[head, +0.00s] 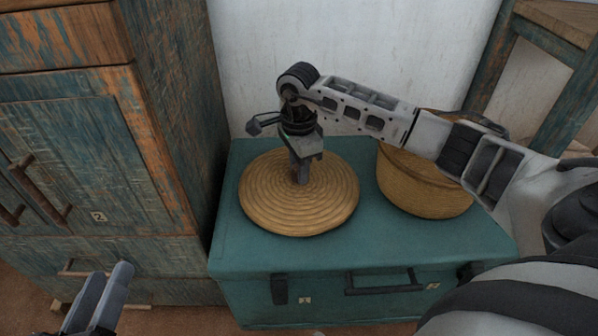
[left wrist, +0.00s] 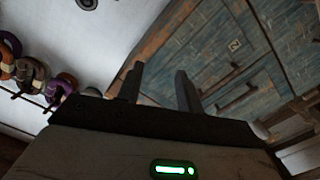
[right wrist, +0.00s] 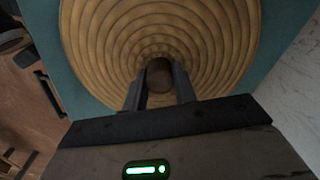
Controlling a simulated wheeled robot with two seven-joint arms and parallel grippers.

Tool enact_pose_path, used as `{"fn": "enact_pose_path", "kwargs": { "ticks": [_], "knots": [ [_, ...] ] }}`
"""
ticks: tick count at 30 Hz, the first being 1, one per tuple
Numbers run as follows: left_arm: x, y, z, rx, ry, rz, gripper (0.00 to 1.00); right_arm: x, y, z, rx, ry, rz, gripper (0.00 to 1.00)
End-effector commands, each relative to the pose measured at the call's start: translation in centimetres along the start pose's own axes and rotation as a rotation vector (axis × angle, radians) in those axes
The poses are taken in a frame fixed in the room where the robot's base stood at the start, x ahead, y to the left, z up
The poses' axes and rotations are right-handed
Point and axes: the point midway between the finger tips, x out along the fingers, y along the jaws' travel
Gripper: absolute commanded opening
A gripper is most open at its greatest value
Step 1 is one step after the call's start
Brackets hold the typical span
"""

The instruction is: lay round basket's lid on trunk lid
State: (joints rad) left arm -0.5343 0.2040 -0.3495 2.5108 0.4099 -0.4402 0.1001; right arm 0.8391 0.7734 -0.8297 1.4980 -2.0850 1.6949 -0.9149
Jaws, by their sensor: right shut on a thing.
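The round basket's lid (head: 265,205) is a tan coiled disc. It lies over the left part of the teal trunk lid (head: 370,243); whether it touches the trunk all round I cannot tell. My right gripper (head: 301,178) comes down on the lid's middle and is shut on its dark knob (right wrist: 159,76), seen between the fingers in the right wrist view. The lid fills much of that view (right wrist: 215,40). The round basket (head: 420,188) stands on the right part of the trunk, partly hidden behind my right arm. My left gripper (head: 105,298) is empty, its fingers apart in the left wrist view (left wrist: 158,85).
A worn blue-brown cabinet (head: 90,150) with handles stands close to the trunk's left. A white wall (head: 360,45) is behind. A wooden frame (head: 545,35) is at the back right. The trunk's front has a dark handle (head: 384,282).

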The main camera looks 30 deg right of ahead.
Motion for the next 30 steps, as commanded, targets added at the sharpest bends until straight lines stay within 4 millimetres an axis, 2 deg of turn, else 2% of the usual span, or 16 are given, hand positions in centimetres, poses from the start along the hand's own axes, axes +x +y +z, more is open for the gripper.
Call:
{"fn": "enact_pose_path", "kwargs": {
  "ticks": [2,11,12,14,15,25,30],
  "knots": [
    [0.2,0.1,-0.8,0.022,0.032,0.013,0.36,0.4,-0.1,0.0,0.0,-0.002,-0.002,0.0],
    [0.2,-0.1,-0.5,0.028,0.028,0.006,0.36,0.5,0.0,0.0,0.001,0.0,-0.002,0.0],
    [0.2,-0.1,-0.6,0.034,0.034,0.006,0.36,0.6,0.0,0.0,0.001,0.0,-0.001,0.3],
    [0.2,0.0,-0.7,0.036,0.035,0.007,0.36,0.5,0.0,0.0,0.001,0.0,-0.001,0.47],
    [0.2,0.0,-0.7,0.037,0.035,0.007,0.36,0.5,0.0,0.0,0.001,0.0,-0.001,0.49],
    [0.2,0.1,-0.7,0.035,0.021,0.013,0.36,0.0,0.0,0.0,0.001,-0.001,-0.002,0.49],
    [0.0,0.5,-0.6,0.017,-0.027,0.003,0.36,-2.8,-0.1,-0.1,0.002,0.001,-0.005,0.49]
  ]
}}
